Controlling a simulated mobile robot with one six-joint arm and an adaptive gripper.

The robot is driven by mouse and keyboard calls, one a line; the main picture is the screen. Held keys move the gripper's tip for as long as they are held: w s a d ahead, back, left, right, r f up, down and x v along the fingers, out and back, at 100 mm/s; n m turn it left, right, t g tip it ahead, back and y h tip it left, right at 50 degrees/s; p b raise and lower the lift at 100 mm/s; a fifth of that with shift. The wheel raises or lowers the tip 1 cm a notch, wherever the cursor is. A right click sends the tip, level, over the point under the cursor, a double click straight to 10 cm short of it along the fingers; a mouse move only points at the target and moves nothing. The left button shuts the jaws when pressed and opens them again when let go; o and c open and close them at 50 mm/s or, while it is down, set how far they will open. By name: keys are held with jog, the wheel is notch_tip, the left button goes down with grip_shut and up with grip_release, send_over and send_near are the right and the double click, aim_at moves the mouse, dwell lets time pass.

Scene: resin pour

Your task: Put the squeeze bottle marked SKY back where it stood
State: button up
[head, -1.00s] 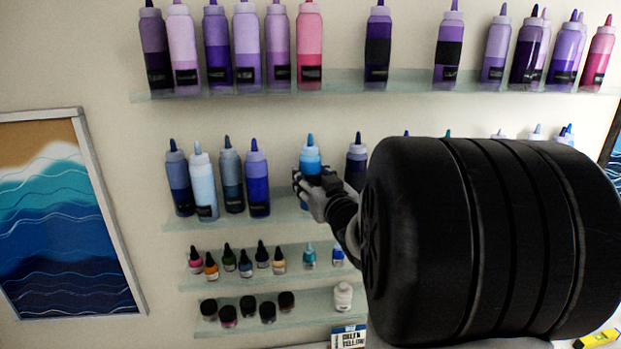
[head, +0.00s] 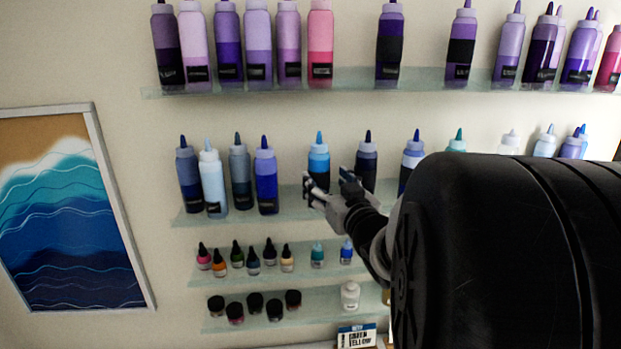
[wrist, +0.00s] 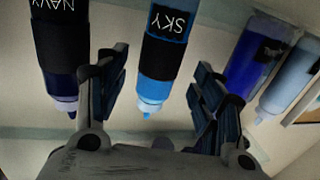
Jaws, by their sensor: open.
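The SKY bottle (head: 319,158), bright blue with a black label band and blue tip, stands upright on the middle glass shelf (head: 240,214). In the upside-down wrist view the SKY bottle (wrist: 158,85) shows its white lettering between my spread fingers. My gripper (head: 332,187) is open and empty, with clear gaps between its fingers and the bottle. In the head view it is in front of the bottle's lower part, which it partly hides.
The NAVY bottle (wrist: 60,55) stands close beside SKY; it is also in the head view (head: 366,160). A dark blue bottle (head: 266,180) stands to SKY's left with a gap between. Shelves above (head: 430,80) and below hold more bottles. My arm hides the right side.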

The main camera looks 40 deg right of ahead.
jog(key=v, duration=0.7)
